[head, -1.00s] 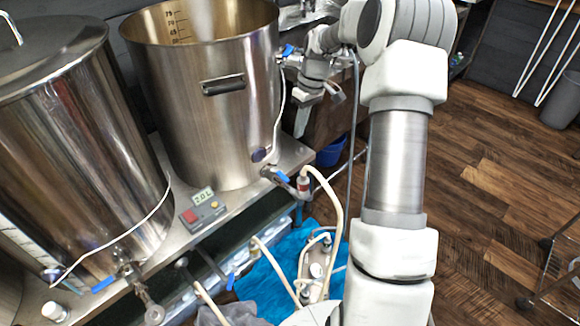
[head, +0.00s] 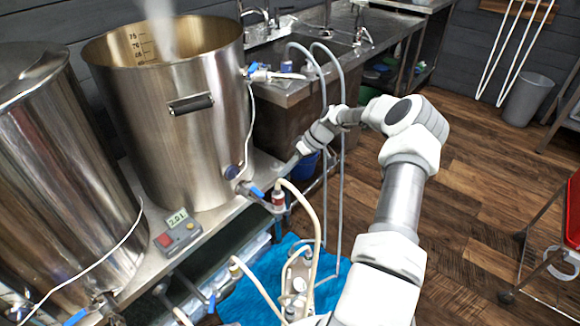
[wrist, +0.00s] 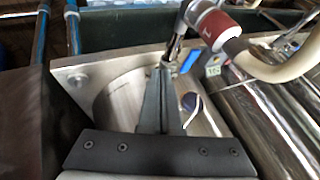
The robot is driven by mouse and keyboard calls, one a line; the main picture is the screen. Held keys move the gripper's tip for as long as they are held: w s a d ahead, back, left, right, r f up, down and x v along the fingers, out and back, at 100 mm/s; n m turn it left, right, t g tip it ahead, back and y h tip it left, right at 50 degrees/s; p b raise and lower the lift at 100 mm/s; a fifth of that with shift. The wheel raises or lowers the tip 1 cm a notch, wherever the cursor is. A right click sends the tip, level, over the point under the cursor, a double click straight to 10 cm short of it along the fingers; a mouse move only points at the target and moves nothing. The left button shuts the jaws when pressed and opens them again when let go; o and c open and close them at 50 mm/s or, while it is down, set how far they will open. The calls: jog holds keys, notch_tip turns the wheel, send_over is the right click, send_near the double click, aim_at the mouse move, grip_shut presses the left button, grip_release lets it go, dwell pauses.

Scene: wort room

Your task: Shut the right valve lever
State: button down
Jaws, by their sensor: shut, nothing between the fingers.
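The right valve is low on the open steel kettle (head: 190,130); its blue lever (head: 257,192) sits beside the hose fitting with a red band (head: 278,198). In the wrist view the blue lever (wrist: 190,58) lies just right of my fingertips, near the red-banded fitting (wrist: 215,28). My gripper (head: 302,148) is above and right of this valve in the head view. In the wrist view my gripper (wrist: 164,70) has its fingers together and empty. I cannot tell whether a fingertip touches the valve.
Another blue lever (head: 251,68) is on the kettle's upper right side. A lidded kettle (head: 60,170) with a blue-levered valve stands left. A controller (head: 178,233) sits on the bench edge. Hoses (head: 318,225) loop over a blue cloth (head: 262,290).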

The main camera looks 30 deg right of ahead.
aim_at(253, 190)
jog(key=a+f+b, duration=0.1)
jog(key=a+f, duration=0.2)
jog(key=a, duration=0.3)
jog(key=shift+w+a+f, duration=0.15)
jog(key=shift+a+f, duration=0.05)
jog(key=shift+f, duration=0.1)
dwell(0.4)
